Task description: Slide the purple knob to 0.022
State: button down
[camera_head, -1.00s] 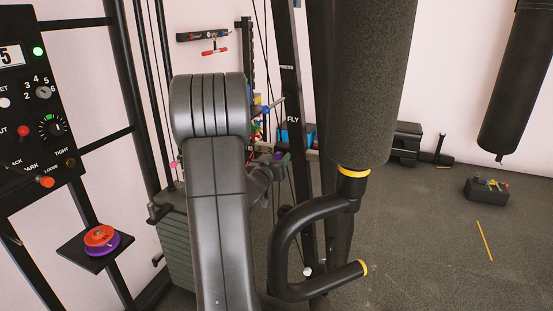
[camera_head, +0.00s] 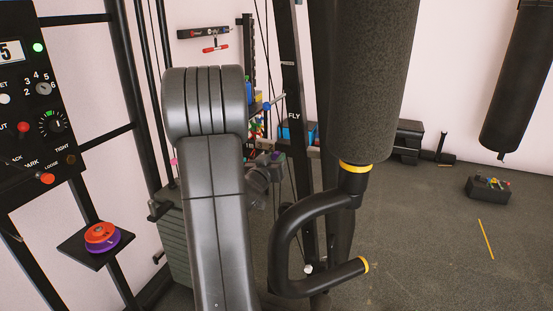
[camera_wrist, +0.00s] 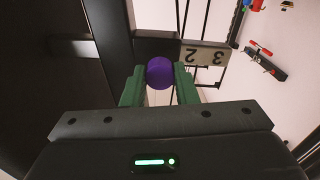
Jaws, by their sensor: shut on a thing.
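The purple knob (camera_wrist: 160,73) is a round ball, seen in the wrist view between the two green fingers of my gripper (camera_wrist: 160,88). The fingers are shut on it, one on each side.
A padded black column (camera_head: 372,80) and a curved handle (camera_head: 285,245) with yellow ends stand close right of my arm. A control panel (camera_head: 25,110) and a small shelf (camera_head: 75,248) with red and purple discs (camera_head: 103,238) are at left. Open floor (camera_head: 420,250) lies right.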

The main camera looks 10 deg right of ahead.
jog(key=shift+f, duration=0.1)
jog(key=c, duration=1.1)
grip_release()
jog(key=shift+s+a, duration=0.1)
jog(key=b+v, duration=0.1)
jog(key=v, duration=1.2)
jog(key=shift+s+a, duration=0.25)
jog(key=shift+s, duration=0.1)
jog(key=shift+w+d, duration=0.1)
jog(key=p+x, duration=0.1)
jog(key=x, duration=1.4)
jog(key=shift+w+d, duration=0.2)
jog(key=shift+w, duration=0.05)
